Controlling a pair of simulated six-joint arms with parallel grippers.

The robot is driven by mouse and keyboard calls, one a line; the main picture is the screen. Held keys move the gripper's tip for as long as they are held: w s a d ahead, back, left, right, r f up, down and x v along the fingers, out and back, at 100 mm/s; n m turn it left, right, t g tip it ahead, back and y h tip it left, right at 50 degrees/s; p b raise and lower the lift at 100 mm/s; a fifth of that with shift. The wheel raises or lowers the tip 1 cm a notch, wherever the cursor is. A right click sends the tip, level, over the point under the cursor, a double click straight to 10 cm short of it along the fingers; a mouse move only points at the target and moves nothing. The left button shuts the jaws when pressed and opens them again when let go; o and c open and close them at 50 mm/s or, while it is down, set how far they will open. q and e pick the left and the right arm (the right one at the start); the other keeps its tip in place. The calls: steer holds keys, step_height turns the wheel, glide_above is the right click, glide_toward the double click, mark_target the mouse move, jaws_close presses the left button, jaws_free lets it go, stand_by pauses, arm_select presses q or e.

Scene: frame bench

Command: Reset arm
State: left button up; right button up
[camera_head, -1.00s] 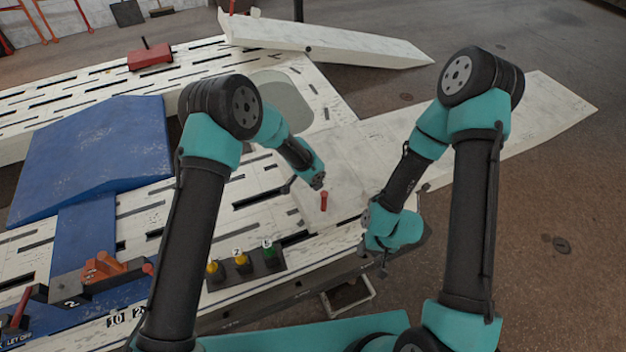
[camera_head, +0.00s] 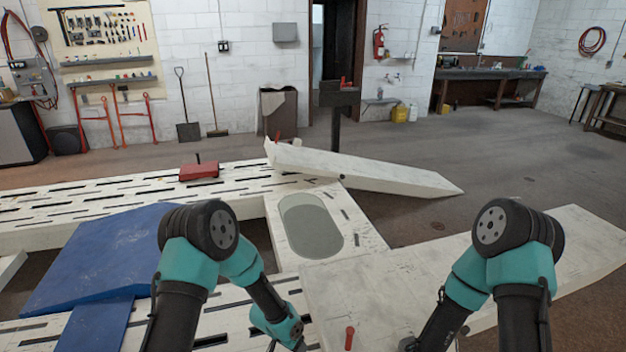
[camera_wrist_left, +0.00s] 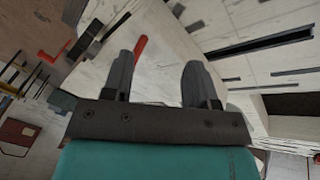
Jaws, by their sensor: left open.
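My left gripper shows in the left wrist view (camera_wrist_left: 157,76) with its two dark fingers apart and nothing between them. In the head view its teal wrist is at the bottom edge, over the white slotted bench (camera_head: 225,325), and the fingers are mostly cut off. A small red handle (camera_head: 349,338) stands on a white panel to the right of it; a red piece, likely the same handle, shows beyond the left finger in the wrist view (camera_wrist_left: 141,47). My right arm reaches down at the lower right, and its gripper is below the picture.
A blue ramp-shaped plate (camera_head: 100,255) lies on the bench at left. A red block (camera_head: 198,171) sits at the back. A long white beam (camera_head: 370,170) lies angled behind the grey oval (camera_head: 312,228). A white panel (camera_head: 560,250) extends to the right. Open floor lies beyond.

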arm_select(q)
steer(key=s+a+r+n, duration=0.1)
steer(key=s+a+n, duration=0.8)
steer(key=s+a, duration=0.8)
steer(key=shift+s+y, duration=0.3)
steer(key=shift+s, duration=0.65)
steer(key=shift+d, duration=0.15)
